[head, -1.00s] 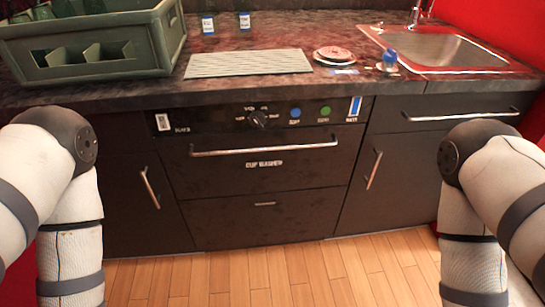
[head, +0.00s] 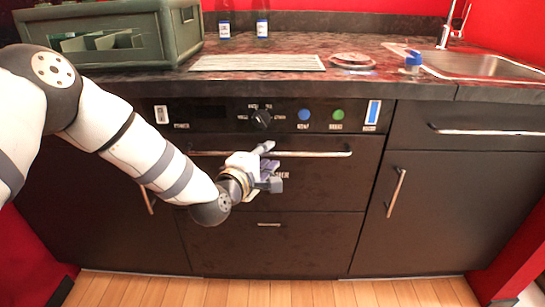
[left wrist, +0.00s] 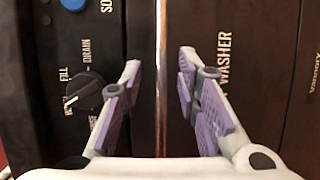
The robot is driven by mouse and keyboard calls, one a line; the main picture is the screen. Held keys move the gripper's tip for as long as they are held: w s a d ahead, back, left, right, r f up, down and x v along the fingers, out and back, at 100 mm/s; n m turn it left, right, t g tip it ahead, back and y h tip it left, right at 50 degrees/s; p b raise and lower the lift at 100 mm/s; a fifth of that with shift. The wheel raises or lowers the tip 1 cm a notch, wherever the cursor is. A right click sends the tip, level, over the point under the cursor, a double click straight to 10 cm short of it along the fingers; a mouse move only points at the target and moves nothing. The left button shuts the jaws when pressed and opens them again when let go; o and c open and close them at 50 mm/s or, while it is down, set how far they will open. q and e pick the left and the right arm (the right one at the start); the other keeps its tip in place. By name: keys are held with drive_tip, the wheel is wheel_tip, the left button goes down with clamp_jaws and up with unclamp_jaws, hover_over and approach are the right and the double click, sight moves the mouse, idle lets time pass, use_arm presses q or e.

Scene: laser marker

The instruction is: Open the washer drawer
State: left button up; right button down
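The cup washer drawer (head: 320,185) is shut, a dark front set in the counter's middle with a long horizontal metal bar handle (head: 325,154). My left gripper (head: 272,166) is at the handle, just left of the drawer's middle, and covers part of the "CUP WASHER" lettering. In the left wrist view the fingers (left wrist: 158,62) are spread open, with the handle bar (left wrist: 161,35) running between them in the picture, one finger on each side. Neither finger visibly touches the bar. I cannot tell how deep the bar sits between them. My right gripper is out of view.
Above the drawer is a panel with a knob (head: 262,119) and blue (head: 304,115) and green (head: 338,115) buttons. A second, lower drawer (head: 270,245) is shut. On the counter stand a green crate (head: 110,65), a ribbed mat (head: 255,63) and a sink (head: 490,66).

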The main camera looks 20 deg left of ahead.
use_arm(q)
drive_tip(key=shift+x, duration=1.2)
clamp_jaws()
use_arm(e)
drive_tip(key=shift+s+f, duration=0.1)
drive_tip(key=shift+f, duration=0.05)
use_arm(q)
drive_tip(key=shift+s, duration=0.1)
